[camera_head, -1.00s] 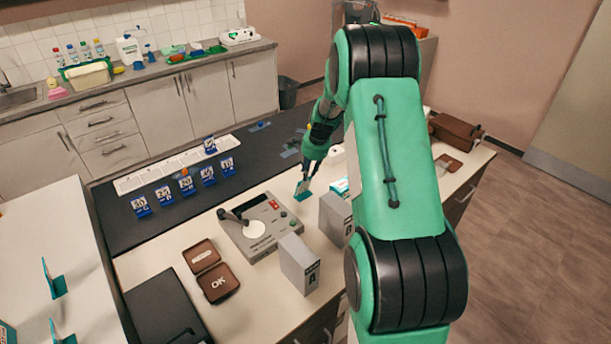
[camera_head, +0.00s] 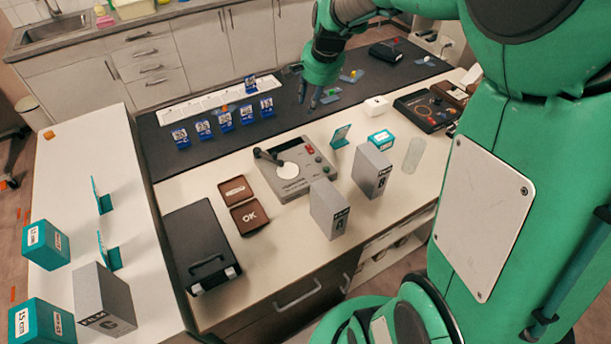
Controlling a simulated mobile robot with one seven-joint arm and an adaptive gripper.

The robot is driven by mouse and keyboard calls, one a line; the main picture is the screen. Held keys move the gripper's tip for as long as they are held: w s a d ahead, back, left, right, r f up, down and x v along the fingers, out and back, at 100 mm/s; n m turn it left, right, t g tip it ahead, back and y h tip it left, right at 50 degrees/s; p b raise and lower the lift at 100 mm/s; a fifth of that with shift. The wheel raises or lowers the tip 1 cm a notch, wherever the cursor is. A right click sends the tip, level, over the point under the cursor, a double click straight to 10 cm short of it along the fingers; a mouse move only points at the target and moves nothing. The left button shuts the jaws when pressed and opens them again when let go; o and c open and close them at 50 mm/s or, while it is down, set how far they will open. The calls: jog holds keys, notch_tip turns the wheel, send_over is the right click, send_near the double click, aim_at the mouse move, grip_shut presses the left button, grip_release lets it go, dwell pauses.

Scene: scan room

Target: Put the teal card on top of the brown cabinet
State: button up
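A teal card (camera_head: 340,136) stands tilted on the white counter, just behind the grey instrument and beside a teal-and-white box. My gripper (camera_head: 308,103) points down over the dark mat, up and left of this card in the picture. Its two fingers show a gap with nothing between them. Two more teal cards (camera_head: 101,196) (camera_head: 108,252) stand on the white surface at the left. A brown case (camera_head: 450,94) is partly visible at the right, beside my arm. I cannot tell whether it is the brown cabinet.
The grey instrument (camera_head: 293,171), two grey film boxes (camera_head: 329,209) (camera_head: 371,171) and the teal-and-white box (camera_head: 381,140) crowd the counter around the card. A brown open case marked OK (camera_head: 249,216) and a black case (camera_head: 198,238) lie to the left. Blue-stand cards (camera_head: 226,121) line the mat.

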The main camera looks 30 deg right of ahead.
jog(key=s+a+r+n, duration=0.2)
jog(key=s+a, duration=0.4)
jog(key=s, duration=0.3)
jog(key=s+a+r+n+t, duration=0.1)
jog(key=s+a+r+n, duration=0.2)
jog(key=s, duration=0.7)
jog(key=s+a+r+n, duration=0.2)
jog(key=s+a+n, duration=0.3)
jog(key=s+a, duration=0.4)
jog(key=shift+s+a+r+n+t, duration=0.2)
jog(key=shift+s+a+n+t, duration=0.15)
jog(key=shift+s, duration=0.25)
